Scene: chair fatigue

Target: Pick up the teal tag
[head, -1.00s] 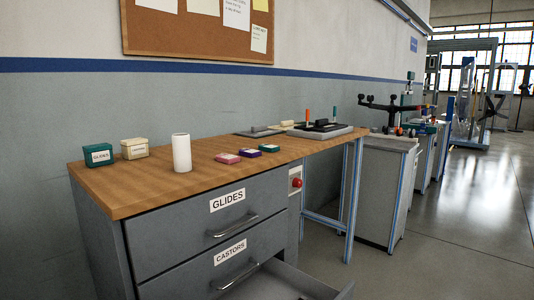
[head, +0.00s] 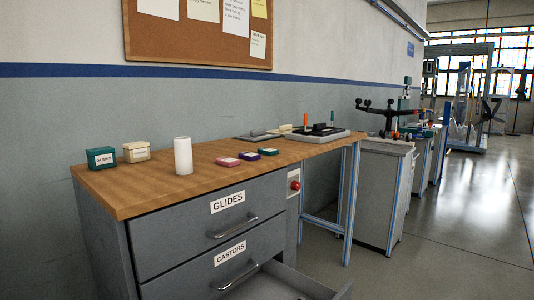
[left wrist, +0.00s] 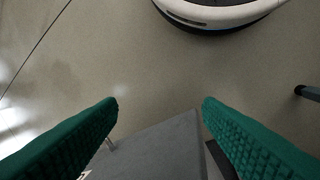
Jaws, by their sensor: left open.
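The teal tag (head: 268,151) is a small flat dark-teal piece lying on the wooden worktop. It is the rightmost of three tags in a row, right of the purple tag (head: 249,155) and the pink tag (head: 227,161). My left gripper (left wrist: 160,104) shows only in the left wrist view. Its two green ribbed fingers are wide apart with nothing between them, above the floor and a grey surface. No tag shows in that view. My right gripper is in neither view.
A white cylinder (head: 183,156), a green GLIDES box (head: 101,158) and a cream box (head: 136,152) stand left of the tags. A grey tray (head: 318,134) lies behind right. The lower drawer (head: 290,281) is pulled open. Bare worktop lies in front of the tags.

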